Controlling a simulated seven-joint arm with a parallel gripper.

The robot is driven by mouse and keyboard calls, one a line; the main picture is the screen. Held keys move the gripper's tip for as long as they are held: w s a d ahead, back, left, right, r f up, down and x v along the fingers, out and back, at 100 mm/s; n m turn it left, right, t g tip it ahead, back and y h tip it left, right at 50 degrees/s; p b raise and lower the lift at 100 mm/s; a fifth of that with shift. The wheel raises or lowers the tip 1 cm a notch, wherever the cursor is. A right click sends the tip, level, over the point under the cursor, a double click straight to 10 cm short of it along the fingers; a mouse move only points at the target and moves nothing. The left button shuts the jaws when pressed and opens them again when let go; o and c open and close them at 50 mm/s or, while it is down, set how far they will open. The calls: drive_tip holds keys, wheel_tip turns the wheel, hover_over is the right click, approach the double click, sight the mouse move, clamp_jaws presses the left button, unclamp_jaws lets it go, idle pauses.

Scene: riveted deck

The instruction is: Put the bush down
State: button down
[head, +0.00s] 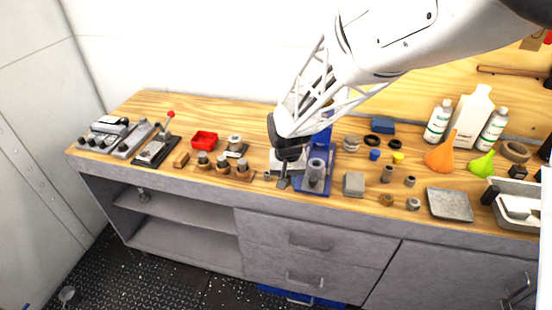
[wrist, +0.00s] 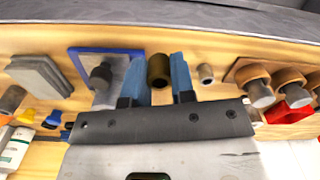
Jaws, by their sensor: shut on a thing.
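My gripper (head: 284,180) is low over the front middle of the wooden bench, just left of the blue-based press. In the wrist view its two blue fingers (wrist: 160,82) are shut on the bush (wrist: 159,70), a short bronze-brown tube with a dark open end. In the head view the bush is too small and too covered by the gripper to make out. I cannot tell whether its lower end touches the bench (head: 250,110).
The blue-based press (head: 316,181) stands close on the right. A small grey cylinder (head: 267,175) stands close on the left. A wooden holder with several capped pegs (head: 222,167) is farther left, with a red tray (head: 204,140) behind. A grey block (head: 354,183) lies right of the press.

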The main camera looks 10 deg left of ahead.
drive_tip(key=w+a, duration=0.2)
drive_tip(key=w, duration=0.2)
drive_tip(key=w+a+f, duration=0.1)
drive_tip(key=w+a, duration=0.2)
drive_tip(key=w, duration=0.2)
drive_tip(key=w+a, duration=0.2)
drive_tip(key=w, duration=0.3)
drive_tip(key=shift+a+f, duration=0.25)
drive_tip(key=shift+a, duration=0.05)
drive_tip(key=shift+f, duration=1.75)
drive_tip(key=shift+f, duration=0.1)
drive_tip(key=c, duration=1)
unclamp_jaws()
drive_tip(key=shift+o, duration=0.2)
wheel_tip(320, 180, up, 12)
